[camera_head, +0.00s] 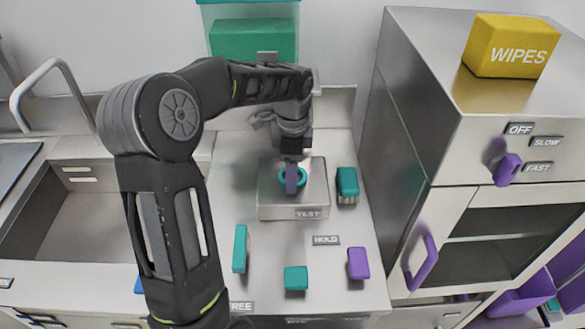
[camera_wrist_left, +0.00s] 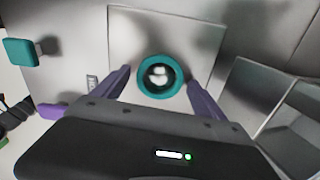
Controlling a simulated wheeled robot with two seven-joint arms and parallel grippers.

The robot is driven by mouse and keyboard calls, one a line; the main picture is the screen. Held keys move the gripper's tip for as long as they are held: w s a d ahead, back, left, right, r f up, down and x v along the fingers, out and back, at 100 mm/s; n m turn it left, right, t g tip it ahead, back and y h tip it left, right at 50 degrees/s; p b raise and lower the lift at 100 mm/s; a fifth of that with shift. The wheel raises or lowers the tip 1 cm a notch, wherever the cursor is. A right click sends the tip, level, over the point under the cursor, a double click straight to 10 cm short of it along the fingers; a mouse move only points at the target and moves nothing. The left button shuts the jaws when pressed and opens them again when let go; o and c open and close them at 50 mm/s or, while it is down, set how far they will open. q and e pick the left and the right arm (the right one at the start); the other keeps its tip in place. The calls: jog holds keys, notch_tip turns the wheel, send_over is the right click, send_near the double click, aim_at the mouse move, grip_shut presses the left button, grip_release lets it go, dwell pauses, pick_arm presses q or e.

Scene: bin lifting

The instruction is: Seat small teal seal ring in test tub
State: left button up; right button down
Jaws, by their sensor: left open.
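The teal seal ring (camera_head: 282,178) lies flat at the middle of the metal test tub (camera_head: 317,198), above its TEST label. In the left wrist view the round ring (camera_wrist_left: 143,72) shows whole, with a bright centre, against the pale square tub (camera_wrist_left: 125,25). I cannot tell how deep it sits. My left gripper (camera_head: 292,180) points down over the tub and hides part of the ring in the head view. Its purple fingers (camera_wrist_left: 158,78) are open, one on each side of the ring, with visible gaps. My right gripper is not in view.
Nearer are a tall teal piece (camera_head: 240,248), a teal block (camera_head: 296,278) and a purple block (camera_head: 358,263) by the HOLD label (camera_head: 325,240). A metal cabinet (camera_head: 400,130) bounds the right; a sink (camera_head: 70,220) lies left.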

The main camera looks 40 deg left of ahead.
pick_arm(q)
notch_tip(320, 180, up, 8)
jog(key=b, duration=0.1)
dwell(0.4)
jog(key=shift+s+f, duration=0.1)
jog(key=shift+f, duration=0.05)
dwell(0.4)
